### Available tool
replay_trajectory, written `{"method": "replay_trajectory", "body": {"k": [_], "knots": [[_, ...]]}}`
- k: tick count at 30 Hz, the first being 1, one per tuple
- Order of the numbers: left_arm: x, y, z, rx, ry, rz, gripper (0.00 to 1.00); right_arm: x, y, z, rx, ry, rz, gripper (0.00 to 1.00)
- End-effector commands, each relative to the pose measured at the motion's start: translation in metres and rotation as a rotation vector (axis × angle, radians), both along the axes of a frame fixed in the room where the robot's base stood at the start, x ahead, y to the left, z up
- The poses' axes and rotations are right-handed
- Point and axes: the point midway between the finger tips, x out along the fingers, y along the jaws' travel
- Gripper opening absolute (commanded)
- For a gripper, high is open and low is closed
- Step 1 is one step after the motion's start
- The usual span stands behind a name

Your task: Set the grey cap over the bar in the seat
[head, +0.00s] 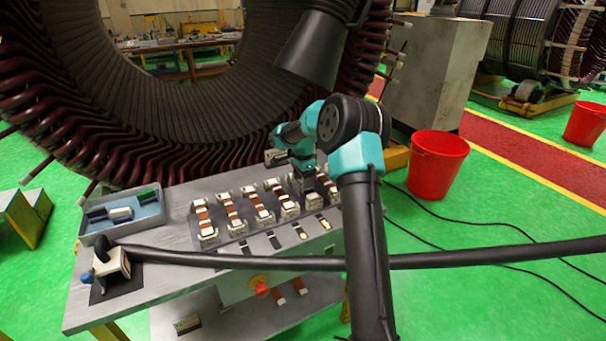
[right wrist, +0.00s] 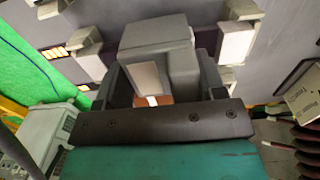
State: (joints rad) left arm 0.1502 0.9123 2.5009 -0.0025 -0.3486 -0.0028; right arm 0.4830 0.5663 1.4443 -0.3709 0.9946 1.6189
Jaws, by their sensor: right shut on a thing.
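My right gripper (head: 303,172) is above the back right of the workbench, by the rightmost of a row of seats. In the right wrist view its two dark fingers (right wrist: 160,85) are shut on the grey cap (right wrist: 155,38), a blocky piece with a pale face. A small piece of copper-coloured bar (right wrist: 152,101) shows below the cap, between the fingers. Several copper-coloured bars (head: 231,210) lie in seats with pale end blocks (head: 208,233). I cannot tell whether the held cap touches its seat. My left gripper is not in view.
A grey-blue tray (head: 150,219) with small parts stands at the back left of the bench (head: 165,278). A dark tube (head: 480,257) crosses in front of the seats. The large wound stator (head: 60,120) rises right behind the bench.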

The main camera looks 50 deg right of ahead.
Motion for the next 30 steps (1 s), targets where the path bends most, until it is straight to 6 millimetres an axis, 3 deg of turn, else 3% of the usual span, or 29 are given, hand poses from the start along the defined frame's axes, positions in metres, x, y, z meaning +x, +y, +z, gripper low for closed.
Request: {"method": "replay_trajectory", "body": {"k": [19,20,30], "knots": [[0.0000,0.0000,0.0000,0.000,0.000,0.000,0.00,-0.0001,-0.0001,-0.0078,0.000,0.000,-0.001,0.38],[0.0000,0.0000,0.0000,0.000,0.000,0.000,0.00,0.0000,-0.0001,-0.0079,0.000,-0.001,-0.001,0.65],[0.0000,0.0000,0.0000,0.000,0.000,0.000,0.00,-0.0002,0.0001,-0.0079,0.000,0.000,-0.001,0.93]]}}
